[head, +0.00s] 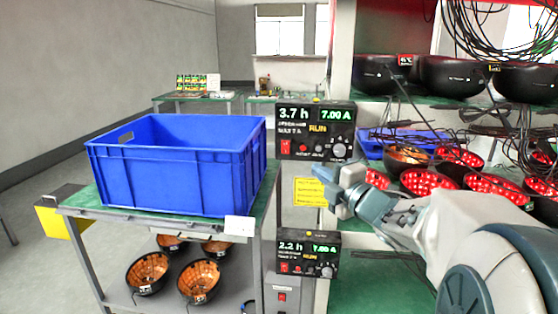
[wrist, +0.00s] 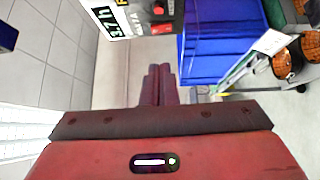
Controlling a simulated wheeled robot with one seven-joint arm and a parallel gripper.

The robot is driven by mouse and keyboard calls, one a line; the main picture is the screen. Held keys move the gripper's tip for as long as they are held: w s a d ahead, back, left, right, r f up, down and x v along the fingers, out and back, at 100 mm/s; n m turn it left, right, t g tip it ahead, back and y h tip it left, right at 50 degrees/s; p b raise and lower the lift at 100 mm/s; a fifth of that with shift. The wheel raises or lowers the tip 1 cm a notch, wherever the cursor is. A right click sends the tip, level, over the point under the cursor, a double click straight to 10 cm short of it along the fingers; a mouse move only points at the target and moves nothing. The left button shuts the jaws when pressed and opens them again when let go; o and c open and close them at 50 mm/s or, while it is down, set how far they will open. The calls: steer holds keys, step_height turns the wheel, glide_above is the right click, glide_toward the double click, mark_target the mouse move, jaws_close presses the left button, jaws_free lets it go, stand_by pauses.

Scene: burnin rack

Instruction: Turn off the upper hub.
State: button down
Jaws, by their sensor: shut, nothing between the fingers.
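The upper hub (head: 315,130) is a black box on the rack post in the head view. Its displays read 3.7 h and 7.00 A, with RUN in yellow below. A red switch (head: 286,147) is at its lower left, with a small red button and knobs to the right. Part of the upper hub (wrist: 135,16) shows sideways at the top of the wrist view. My gripper (head: 322,174) is just below the upper hub in the head view, apart from it as far as I can tell. Its fingers (wrist: 160,70) are together and empty in the wrist view.
The lower hub (head: 307,256) reads 2.2 h, 7.00 A and RUN. A blue crate (head: 175,165) stands on a green-topped bench to the left, with several bowl-shaped lamps below. Red-lit lamps (head: 428,182) and hanging black cables (head: 495,30) fill the rack at right.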

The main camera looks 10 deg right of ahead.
steer(key=shift+s+a+f+n+y, duration=0.15)
steer(key=shift+a+n+y, duration=0.1)
steer(key=shift+n+y, duration=0.3)
steer(key=shift+s+a+r+n+y, duration=0.1)
steer(key=shift+s+a+n+y, duration=0.1)
steer(key=shift+n+y, duration=0.35)
steer(key=shift+w, duration=0.1)
steer(key=p, duration=0.2)
glide_toward(282, 144)
steer(key=x, duration=0.3)
steer(key=a+x, duration=0.1)
steer(key=x, duration=0.1)
steer(key=shift+s, duration=0.3)
steer(key=shift+w+d, duration=0.3)
steer(key=shift+w, duration=0.35)
